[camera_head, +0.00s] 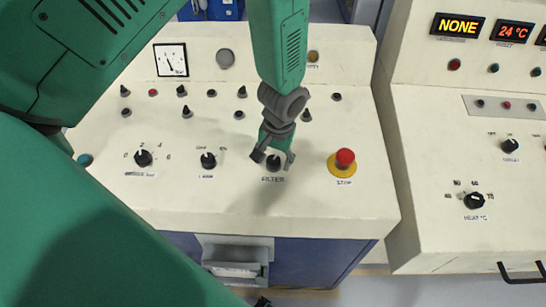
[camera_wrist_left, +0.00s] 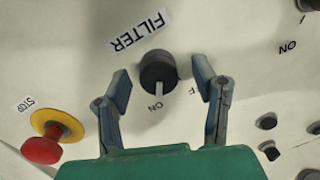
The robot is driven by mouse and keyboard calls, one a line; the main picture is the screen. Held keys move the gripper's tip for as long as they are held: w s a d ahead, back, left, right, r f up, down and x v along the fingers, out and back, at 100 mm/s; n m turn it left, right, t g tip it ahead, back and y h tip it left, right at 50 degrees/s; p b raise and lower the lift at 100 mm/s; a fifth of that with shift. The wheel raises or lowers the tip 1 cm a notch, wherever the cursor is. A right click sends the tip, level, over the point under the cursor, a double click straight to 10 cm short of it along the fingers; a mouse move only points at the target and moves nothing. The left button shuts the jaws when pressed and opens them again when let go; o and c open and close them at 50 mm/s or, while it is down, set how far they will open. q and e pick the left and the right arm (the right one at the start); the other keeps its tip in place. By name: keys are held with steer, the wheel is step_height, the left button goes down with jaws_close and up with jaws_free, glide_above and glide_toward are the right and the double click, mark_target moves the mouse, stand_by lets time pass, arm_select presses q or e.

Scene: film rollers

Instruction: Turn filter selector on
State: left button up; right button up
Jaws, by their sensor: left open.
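The filter selector (camera_head: 274,163) is a black round knob on the cream sloped panel, above the FILTER label (camera_head: 273,180). In the left wrist view the knob (camera_wrist_left: 155,68) shows a white pointer line directed at the ON mark (camera_wrist_left: 155,107). The OFF mark is partly hidden by a finger. My left gripper (camera_head: 273,157) comes down from above in the head view, with its fingers on either side of the knob. In the wrist view the left gripper (camera_wrist_left: 162,82) is open, with visible gaps between the fingers and the knob. My right gripper is not seen.
A red STOP button (camera_head: 345,158) on a yellow base sits just right of the knob. Another black knob (camera_head: 208,160) is to the left, with small toggles and buttons behind. A second console with a heat knob (camera_head: 474,201) stands at right.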

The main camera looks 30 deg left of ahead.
mark_target(277, 162)
arm_select(q)
steer(key=shift+w+d+r, duration=0.15)
steer(key=shift+r, duration=0.15)
step_height(277, 162, up, 11)
steer(key=shift+d+r, duration=0.15)
steer(key=shift+d, duration=0.3)
